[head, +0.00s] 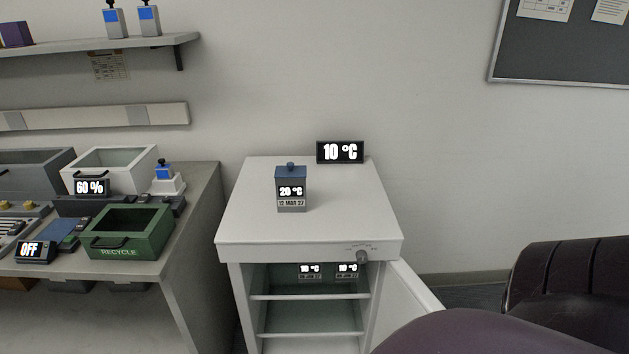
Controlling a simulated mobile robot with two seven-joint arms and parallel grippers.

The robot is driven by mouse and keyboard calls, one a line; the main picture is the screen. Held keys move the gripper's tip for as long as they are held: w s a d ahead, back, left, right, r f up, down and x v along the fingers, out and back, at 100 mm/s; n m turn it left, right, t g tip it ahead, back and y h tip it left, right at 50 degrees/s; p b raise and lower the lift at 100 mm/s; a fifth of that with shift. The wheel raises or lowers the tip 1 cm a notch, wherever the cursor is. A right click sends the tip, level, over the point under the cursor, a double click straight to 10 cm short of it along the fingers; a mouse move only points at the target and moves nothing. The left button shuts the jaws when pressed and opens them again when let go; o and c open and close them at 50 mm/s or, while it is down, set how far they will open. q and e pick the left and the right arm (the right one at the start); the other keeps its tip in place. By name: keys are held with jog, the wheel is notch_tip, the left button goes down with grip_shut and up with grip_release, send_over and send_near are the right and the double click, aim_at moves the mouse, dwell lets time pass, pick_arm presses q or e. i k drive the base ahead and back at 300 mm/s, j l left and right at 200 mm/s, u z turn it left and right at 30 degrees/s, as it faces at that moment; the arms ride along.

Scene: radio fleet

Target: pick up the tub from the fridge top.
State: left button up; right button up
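The tub (291,189) is a small grey box with a blue lid and a knob on top. It stands upright on the white fridge top (335,217), left of the middle. Its front shows "20 °C" and "12 MAR 27". The fridge door (412,304) stands open to the right. Inside, on the upper shelf, two dark items with "10 °C" displays (310,269) (347,269) are partly hidden in shade. Neither of my grippers is in view.
A "10 °C" display (340,152) stands at the fridge top's back right edge. The rest of the top is clear. Left, a bench holds a green RECYCLE bin (128,233), a white bin (108,160) and a grey bin. A wall shelf (100,44) is above. Dark rounded shapes fill the lower right.

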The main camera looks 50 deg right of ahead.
aim_at(291, 195)
jog(key=i+z, duration=0.2)
jog(key=z, duration=0.2)
jog(key=i+z, duration=0.2)
jog(key=z, duration=0.15)
jog(key=i+j+z, duration=0.15)
jog(key=z, duration=0.25)
